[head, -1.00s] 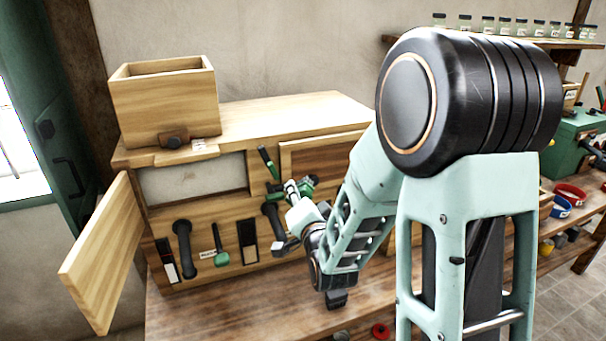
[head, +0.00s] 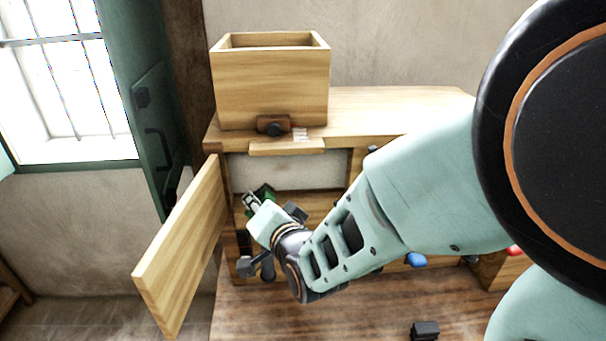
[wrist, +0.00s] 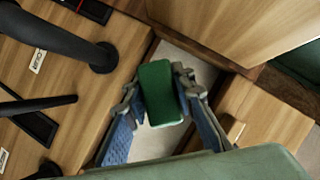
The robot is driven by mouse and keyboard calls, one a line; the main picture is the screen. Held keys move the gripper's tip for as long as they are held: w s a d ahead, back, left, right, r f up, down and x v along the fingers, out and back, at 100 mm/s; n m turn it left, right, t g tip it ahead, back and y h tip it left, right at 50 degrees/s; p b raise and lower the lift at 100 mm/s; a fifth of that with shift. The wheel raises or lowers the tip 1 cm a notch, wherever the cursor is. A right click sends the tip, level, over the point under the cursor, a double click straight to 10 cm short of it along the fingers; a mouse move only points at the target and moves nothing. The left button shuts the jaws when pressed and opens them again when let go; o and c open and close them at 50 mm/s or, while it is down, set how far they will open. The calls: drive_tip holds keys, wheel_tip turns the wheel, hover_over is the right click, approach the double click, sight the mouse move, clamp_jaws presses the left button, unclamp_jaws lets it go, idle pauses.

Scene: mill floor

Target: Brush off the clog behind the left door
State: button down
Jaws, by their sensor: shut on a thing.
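The left door (head: 185,250) is a plain wooden panel, swung wide open at the left of the cabinet. It also shows at the top of the wrist view (wrist: 235,25). Behind it is an opening with a pale back wall (head: 285,174). My gripper (head: 257,200) is in front of this opening, close to its left side. In the wrist view my gripper (wrist: 160,88) is shut on a green block-like piece (wrist: 158,92), apparently part of the brush. Its bristles are not visible. I cannot make out a clog; my gripper and arm cover part of the opening.
An open wooden box (head: 270,85) stands on the cabinet top, above the opening. Dark handles (wrist: 60,40) stick out from the cabinet's lower front. A green shutter (head: 150,110) and a barred window are at the left. A small dark object (head: 425,330) lies on the bench.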

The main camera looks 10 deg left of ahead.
sight(257, 190)
drive_tip(key=shift+w+a, duration=0.2)
drive_tip(key=shift+a, duration=0.05)
drive_tip(key=shift+w+a+r+p, duration=0.1)
drive_tip(key=shift+w+a+p, duration=0.15)
drive_tip(key=shift+w, duration=0.5)
drive_tip(key=shift+w+a+f+p, duration=0.1)
drive_tip(key=shift+w+p, duration=0.1)
drive_tip(key=shift+w, duration=0.55)
drive_tip(key=shift+w+a+r+p, duration=0.1)
drive_tip(key=shift+w+a+p, duration=0.15)
drive_tip(key=shift+w, duration=0.85)
drive_tip(key=shift+w+a+b, duration=0.15)
drive_tip(key=shift+w+b, duration=0.05)
drive_tip(key=shift+w, duration=0.4)
drive_tip(key=shift+w+a+b, duration=0.15)
drive_tip(key=shift+w+b, duration=0.05)
drive_tip(key=shift+w, duration=0.4)
drive_tip(key=shift+d, duration=0.1)
drive_tip(key=shift+w+d+b, duration=0.15)
drive_tip(key=shift+d+b, duration=0.15)
drive_tip(key=shift+d, duration=0.5)
drive_tip(key=shift+w+d+b, duration=0.15)
drive_tip(key=shift+d+b, duration=0.1)
drive_tip(key=shift+d, duration=0.55)
drive_tip(key=shift+w+d, duration=0.3)
drive_tip(key=shift+d, duration=0.6)
drive_tip(key=shift+w+d, duration=0.25)
drive_tip(key=shift+d, duration=0.6)
